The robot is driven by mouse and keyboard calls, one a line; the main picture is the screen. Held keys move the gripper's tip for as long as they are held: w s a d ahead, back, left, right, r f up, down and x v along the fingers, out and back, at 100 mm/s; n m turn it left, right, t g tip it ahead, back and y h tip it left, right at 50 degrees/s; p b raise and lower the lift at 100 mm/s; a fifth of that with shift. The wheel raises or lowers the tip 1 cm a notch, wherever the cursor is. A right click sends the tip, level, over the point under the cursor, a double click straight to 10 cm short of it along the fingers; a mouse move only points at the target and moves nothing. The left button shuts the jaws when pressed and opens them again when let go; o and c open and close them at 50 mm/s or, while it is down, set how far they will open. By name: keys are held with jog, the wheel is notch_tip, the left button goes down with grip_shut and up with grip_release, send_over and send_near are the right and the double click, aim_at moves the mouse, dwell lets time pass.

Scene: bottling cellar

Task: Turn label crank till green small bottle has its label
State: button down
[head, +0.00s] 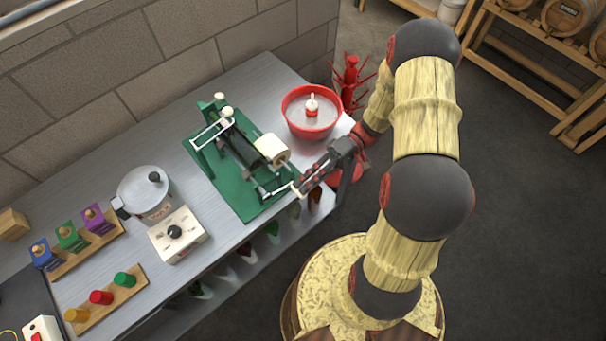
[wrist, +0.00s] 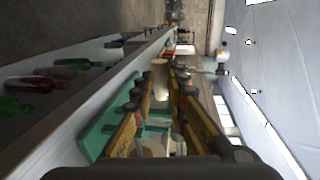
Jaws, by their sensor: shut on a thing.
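The label machine has a green base (head: 226,186) and stands on the grey bench. A cream label roll (head: 272,148) sits at its right side. A dark cylinder (head: 238,150) lies across the frame; I cannot tell whether it is the small green bottle, and no label shows on it. The crank (head: 279,192) is at the machine's front right. My gripper (head: 303,184) reaches in from the right and is shut on the crank's handle, which its fingers mostly hide. In the wrist view, my gripper's fingers (wrist: 163,100) are over the green base (wrist: 97,142).
A red bowl (head: 289,117) stands behind my gripper near the bench end, by a red bottle rack (head: 350,78). A pot (head: 146,194) and a dial box (head: 178,235) stand to the left. Bottles lie on the shelf below.

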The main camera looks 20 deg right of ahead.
jog(key=f, duration=0.1)
jog(key=a+f+b, duration=0.1)
jog(key=f, duration=0.1)
jog(key=shift+s, duration=0.2)
jog(key=c, duration=2.6)
grip_release()
jog(key=shift+d+r, duration=0.1)
jog(key=o, duration=0.8)
jog(key=shift+c, duration=0.2)
jog(key=shift+o, duration=0.4)
jog(key=v, duration=1.2)
jog(key=shift+w, duration=0.1)
